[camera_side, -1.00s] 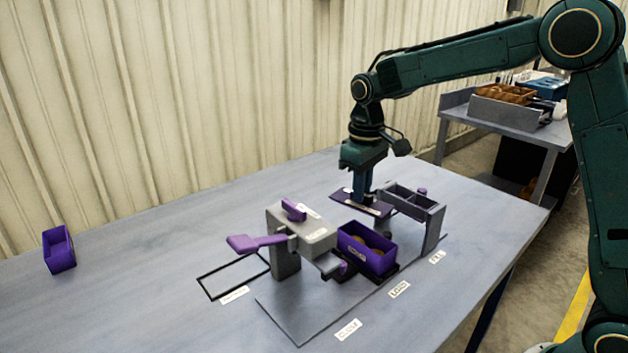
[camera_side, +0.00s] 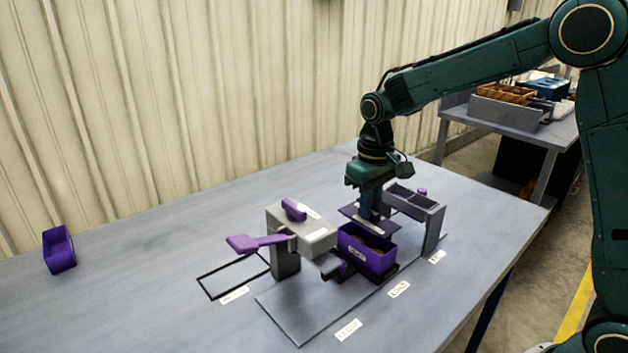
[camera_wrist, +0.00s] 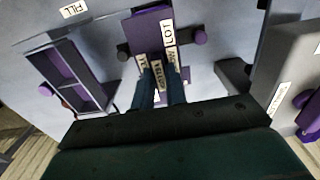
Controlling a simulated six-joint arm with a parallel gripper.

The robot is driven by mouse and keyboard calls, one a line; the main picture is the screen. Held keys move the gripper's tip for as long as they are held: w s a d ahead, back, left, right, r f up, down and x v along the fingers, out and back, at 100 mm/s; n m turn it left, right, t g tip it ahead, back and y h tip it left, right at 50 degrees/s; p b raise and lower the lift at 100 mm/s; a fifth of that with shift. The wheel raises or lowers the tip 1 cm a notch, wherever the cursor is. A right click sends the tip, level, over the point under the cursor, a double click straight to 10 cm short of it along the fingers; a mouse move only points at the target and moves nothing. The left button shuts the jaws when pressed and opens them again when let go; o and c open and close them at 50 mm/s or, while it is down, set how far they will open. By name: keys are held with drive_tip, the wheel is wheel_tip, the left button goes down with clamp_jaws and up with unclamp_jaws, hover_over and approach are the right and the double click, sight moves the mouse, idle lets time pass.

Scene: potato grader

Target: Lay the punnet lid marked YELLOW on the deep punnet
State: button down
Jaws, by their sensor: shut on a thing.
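My gripper (camera_side: 371,212) is shut on the punnet lid (camera_side: 388,227), a flat dark purple plate with pale label strips. It holds the lid roughly level, just above the back of the deep punnet (camera_side: 378,262). The punnet is a purple open box with a white label on its front, standing upright; something brownish shows inside it. A gap shows between lid and punnet. In the wrist view the fingers (camera_wrist: 160,88) point at the labelled purple lid (camera_wrist: 140,32); its lettering is only partly readable, ending in "LOW". The lid hides much of the punnet there.
A grey press-like block (camera_side: 300,237) with a purple lever stands close left of the punnet. A grey two-compartment holder (camera_side: 414,204) stands close right. An empty black outline (camera_side: 235,277) and a smaller purple punnet (camera_side: 59,250) are left. The table front is clear.

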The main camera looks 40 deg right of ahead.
drive_tip(key=shift+f, duration=1.5)
drive_tip(key=shift+f, duration=0.6)
idle(0.7)
drive_tip(key=c, duration=1)
unclamp_jaws()
drive_tip(key=shift+r, duration=0.1)
drive_tip(key=shift+r, duration=3.4)
drive_tip(key=shift+s+r, duration=0.1)
